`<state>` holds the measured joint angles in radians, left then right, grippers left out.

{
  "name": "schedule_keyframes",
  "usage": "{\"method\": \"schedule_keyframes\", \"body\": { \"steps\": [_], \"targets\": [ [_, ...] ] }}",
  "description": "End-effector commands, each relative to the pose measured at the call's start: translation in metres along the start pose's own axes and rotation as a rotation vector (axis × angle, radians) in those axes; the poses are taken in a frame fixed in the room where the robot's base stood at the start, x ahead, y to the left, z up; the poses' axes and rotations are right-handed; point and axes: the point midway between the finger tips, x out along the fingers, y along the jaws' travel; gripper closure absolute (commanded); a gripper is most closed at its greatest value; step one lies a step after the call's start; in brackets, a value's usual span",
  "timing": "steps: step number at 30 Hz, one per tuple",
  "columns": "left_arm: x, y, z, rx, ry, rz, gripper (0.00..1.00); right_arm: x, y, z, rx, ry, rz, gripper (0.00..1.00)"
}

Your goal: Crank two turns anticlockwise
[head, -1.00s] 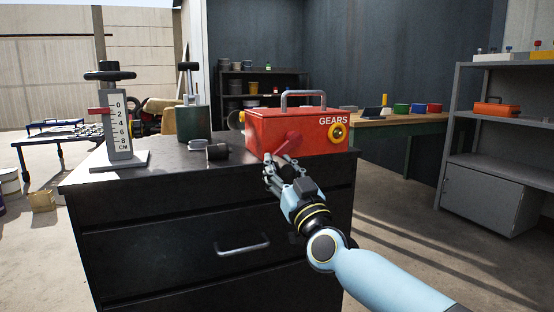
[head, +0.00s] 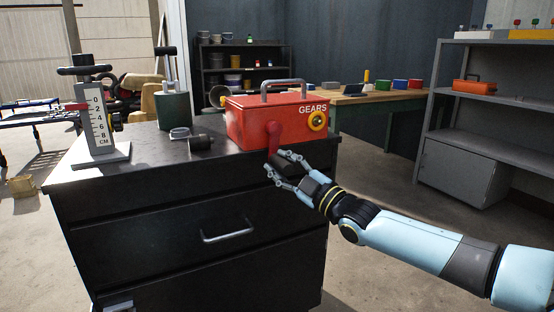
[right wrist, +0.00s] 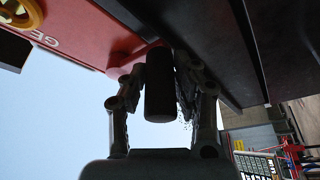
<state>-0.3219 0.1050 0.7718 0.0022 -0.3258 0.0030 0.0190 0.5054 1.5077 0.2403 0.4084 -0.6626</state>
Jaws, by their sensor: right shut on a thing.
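The red gear box (head: 250,118), marked GEARS, stands on the black cabinet top (head: 110,172). Its red crank arm (head: 273,136) is on the front face and hangs roughly straight down. My right gripper (head: 283,165) is at the crank's lower end, just beyond the cabinet's front edge. In the right wrist view its fingers (right wrist: 160,90) are closed around the dark crank handle (right wrist: 159,95), with the red box (right wrist: 85,25) above. My left gripper is not in view.
A height gauge (head: 101,120) stands at the left of the cabinet top. A green canister (head: 173,110) and a small black cylinder (head: 200,142) stand left of the box. Grey shelving (head: 480,120) is at the right.

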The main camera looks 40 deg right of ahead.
Motion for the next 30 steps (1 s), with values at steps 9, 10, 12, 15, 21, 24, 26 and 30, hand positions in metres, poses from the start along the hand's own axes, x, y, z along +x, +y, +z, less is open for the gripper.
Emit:
{"method": "schedule_keyframes", "body": {
  "steps": [9, 10, 12, 15, 21, 24, 26, 30],
  "targets": [
    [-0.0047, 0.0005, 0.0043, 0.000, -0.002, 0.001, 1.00, -0.0025, 0.0025, 0.0047, -0.075, -0.002, -0.032, 1.00],
    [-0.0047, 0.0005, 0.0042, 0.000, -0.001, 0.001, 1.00, -0.0026, 0.0024, 0.0049, -0.077, -0.002, -0.033, 1.00],
    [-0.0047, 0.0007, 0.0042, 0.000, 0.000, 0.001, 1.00, -0.0027, 0.0024, 0.0052, -0.080, -0.002, -0.035, 1.00],
    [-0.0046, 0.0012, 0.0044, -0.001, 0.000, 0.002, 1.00, -0.0028, 0.0023, 0.0054, -0.081, -0.002, -0.035, 1.00],
    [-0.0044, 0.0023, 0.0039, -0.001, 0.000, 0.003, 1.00, -0.0028, 0.0021, 0.0054, -0.080, -0.002, -0.035, 1.00],
    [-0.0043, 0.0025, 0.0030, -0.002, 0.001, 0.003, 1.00, -0.0027, 0.0022, 0.0053, -0.079, -0.002, -0.034, 0.62],
    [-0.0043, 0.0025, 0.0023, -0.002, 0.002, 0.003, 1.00, -0.0026, 0.0024, 0.0051, -0.079, -0.002, -0.034, 0.55],
    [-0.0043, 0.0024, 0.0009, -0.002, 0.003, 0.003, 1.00, -0.0023, 0.0028, 0.0048, -0.078, -0.001, -0.033, 0.49]
  ]
}}
